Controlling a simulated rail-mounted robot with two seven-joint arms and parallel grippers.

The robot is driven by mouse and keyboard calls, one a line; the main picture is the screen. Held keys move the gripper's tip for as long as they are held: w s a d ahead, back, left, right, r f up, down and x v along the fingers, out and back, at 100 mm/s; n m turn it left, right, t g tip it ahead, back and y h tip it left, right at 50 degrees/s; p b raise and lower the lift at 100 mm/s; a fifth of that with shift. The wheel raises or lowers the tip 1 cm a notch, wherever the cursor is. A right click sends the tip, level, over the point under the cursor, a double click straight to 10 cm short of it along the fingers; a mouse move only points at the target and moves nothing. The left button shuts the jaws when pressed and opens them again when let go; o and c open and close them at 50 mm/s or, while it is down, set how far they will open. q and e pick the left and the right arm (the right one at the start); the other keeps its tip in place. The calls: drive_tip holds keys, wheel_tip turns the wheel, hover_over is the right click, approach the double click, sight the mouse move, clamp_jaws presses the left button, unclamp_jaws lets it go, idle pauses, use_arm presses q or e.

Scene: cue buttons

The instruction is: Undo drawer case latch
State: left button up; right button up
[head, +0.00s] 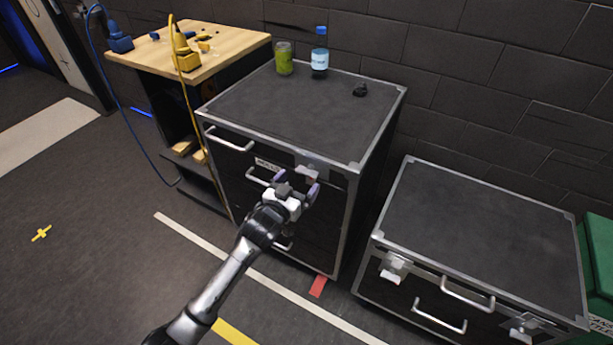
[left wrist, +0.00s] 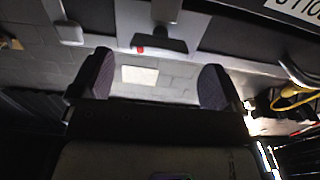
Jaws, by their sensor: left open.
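The tall black drawer case (head: 290,108) with metal edges stands in the middle of the head view. A pale latch (head: 309,171) sits at the upper right of its front. It also shows at the top of the left wrist view (left wrist: 163,42), where a small red spot lies beside it. My left gripper (head: 297,185) is in front of the case, just below the latch. Its two purple-padded fingers are spread, with nothing between them. In the left wrist view they stand apart below the latch and do not visibly touch it. The gripper hides part of the drawer fronts.
A lower black case (head: 480,235) with handles and latches is at right. A wooden workbench (head: 225,42) with cables is at left.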

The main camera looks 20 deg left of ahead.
sight(307, 172)
use_arm(q)
drive_tip(key=shift+w+d+b, duration=0.2)
drive_tip(key=shift+w+b, duration=0.15)
drive_tip(key=shift+w, duration=0.9)
drive_tip(key=shift+w+d+b, duration=0.2)
drive_tip(key=shift+w+b, duration=0.1)
drive_tip(key=shift+w, duration=0.9)
drive_tip(key=shift+c, duration=0.2)
drive_tip(key=c, duration=0.9)
drive_tip(key=shift+r+m+p, duration=0.2)
drive_tip(key=shift+m+p, duration=0.5)
drive_tip(key=shift+p, duration=0.3)
drive_tip(key=shift+m+p, duration=0.8)
drive_tip(key=m+p, duration=0.2)
drive_tip(key=m, duration=0.2)
drive_tip(key=shift+f+m+p, duration=0.1)
drive_tip(key=shift+m+p, duration=0.2)
drive_tip(key=shift+p, duration=0.1)
drive_tip(key=m+p, duration=0.1)
drive_tip(key=m, duration=0.3)
drive_tip(key=shift+f+m, duration=0.1)
drive_tip(key=shift+m, duration=0.2)
drive_tip(key=m+p, duration=0.1)
drive_tip(key=m, duration=0.4)
drive_tip(key=shift+m, duration=0.3)
drive_tip(key=shift+f, duration=0.1)
